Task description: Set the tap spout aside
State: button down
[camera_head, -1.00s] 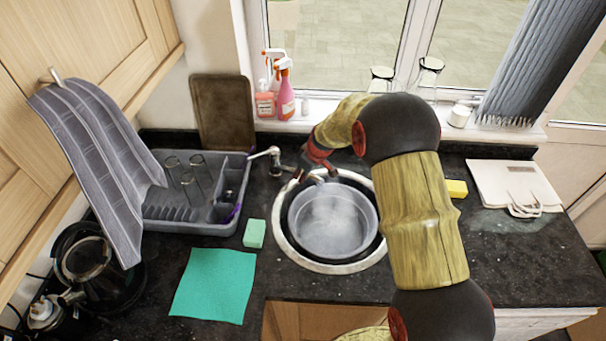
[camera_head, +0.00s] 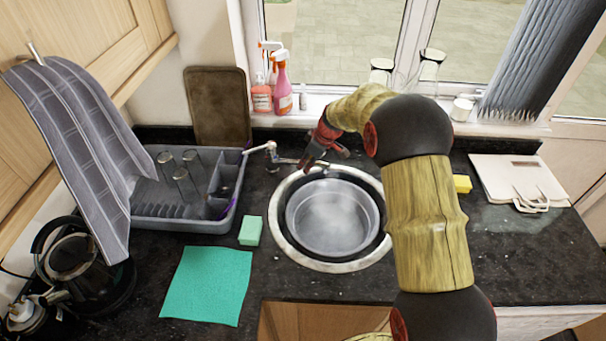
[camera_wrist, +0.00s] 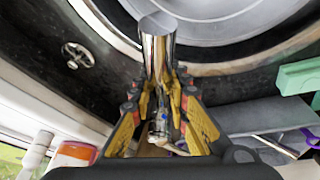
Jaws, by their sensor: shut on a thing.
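The tap (camera_head: 272,157) stands on the dark granite behind the sink, with its spout (camera_head: 287,161) running right toward my gripper. My gripper (camera_head: 309,158) is at the back left rim of the sink, shut on the spout. In the wrist view the chrome spout (camera_wrist: 157,52) stands between the yellow fingers of my gripper (camera_wrist: 162,100), its open end reaching over the sink's edge. The round sink (camera_head: 286,245) holds a grey basin (camera_head: 333,217), whose rim is now clear of the spout in the head view. My fingers partly hide the spout.
A dish rack (camera_head: 180,225) with glasses stands left of the tap. A green sponge (camera_head: 250,231) and a teal cloth (camera_head: 207,286) lie left of the sink. Spray bottles (camera_head: 282,85) and upturned glasses (camera_head: 428,68) line the sill. The right counter has bare room.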

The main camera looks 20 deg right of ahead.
jog(key=w+d+n+g+y+b, duration=0.1)
jog(key=w+d+n+b, duration=0.1)
jog(key=w+n, duration=0.3)
jog(key=shift+w+d, duration=0.4)
jog(key=shift+d, duration=0.45)
jog(key=shift+r, duration=0.15)
jog(key=c, duration=1.7)
grip_release()
jog(key=v, duration=1.1)
jog(key=shift+w+d+r, duration=0.1)
jog(key=shift+d+r, duration=0.2)
jog(key=shift+r, duration=0.05)
